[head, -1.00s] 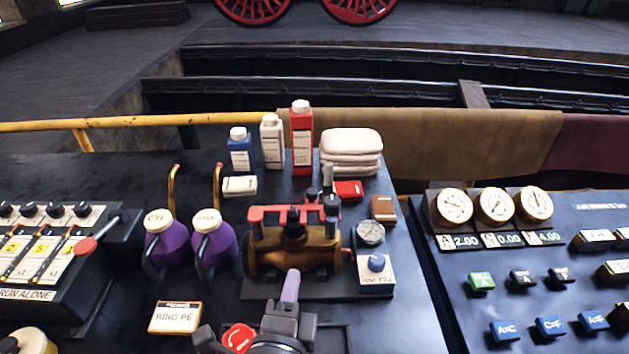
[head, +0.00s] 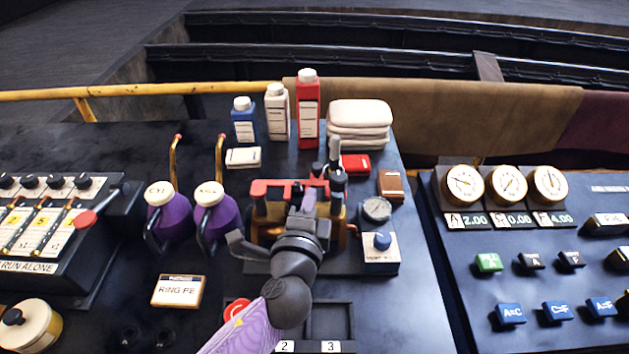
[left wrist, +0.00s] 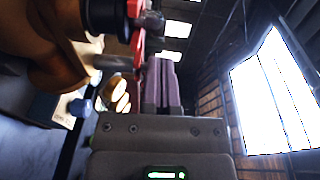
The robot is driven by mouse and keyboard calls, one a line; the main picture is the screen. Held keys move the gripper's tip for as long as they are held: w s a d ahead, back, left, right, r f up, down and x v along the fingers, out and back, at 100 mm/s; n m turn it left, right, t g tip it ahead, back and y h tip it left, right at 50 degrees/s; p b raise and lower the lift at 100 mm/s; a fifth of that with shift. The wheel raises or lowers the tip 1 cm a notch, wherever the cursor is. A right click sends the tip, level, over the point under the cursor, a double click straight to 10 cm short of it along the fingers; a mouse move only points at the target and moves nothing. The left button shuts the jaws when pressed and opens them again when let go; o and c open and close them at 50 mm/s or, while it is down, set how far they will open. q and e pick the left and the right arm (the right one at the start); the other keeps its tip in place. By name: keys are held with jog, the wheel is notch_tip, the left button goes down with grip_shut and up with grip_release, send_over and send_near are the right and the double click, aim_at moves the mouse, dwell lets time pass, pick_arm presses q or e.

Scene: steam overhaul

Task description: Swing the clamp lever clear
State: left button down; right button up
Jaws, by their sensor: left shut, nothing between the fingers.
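The brass clamp fixture (head: 262,230) stands on a dark plate in the middle of the bench, with a red bar (head: 268,187) across its top. A dark upright handle (head: 335,155) rises at its right rear; I cannot tell which part is the clamp lever. My left gripper (head: 309,199) is shut and empty, in front of the fixture, its purple fingertips close to the red bar. In the left wrist view the fingers (left wrist: 162,72) point up beside the red bar (left wrist: 137,45) and the brass body (left wrist: 45,45). Contact cannot be told. My arm hides part of the fixture.
Purple oil cans (head: 172,215) stand left of the fixture. Bottles (head: 307,110) and folded cloths (head: 358,125) stand behind it. A small gauge (head: 376,209) and a box with a blue knob (head: 381,255) sit close on its right. A gauge panel (head: 506,212) is further right.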

aim_at(313, 171)
pick_arm(q)
jog(key=w, duration=0.5)
jog(key=shift+d+f+b, duration=0.1)
jog(key=shift+d+b, duration=0.3)
jog(key=shift+w+f+n+y+b, duration=0.2)
jog(key=shift+w+n+y+b, duration=0.35)
jog(key=shift+y+b, duration=0.25)
jog(key=shift+w+n+y, duration=0.1)
jog(key=shift+n+y, duration=0.15)
jog(key=shift+y, duration=0.15)
jog(key=shift+r, duration=0.15)
jog(key=shift+a, duration=0.1)
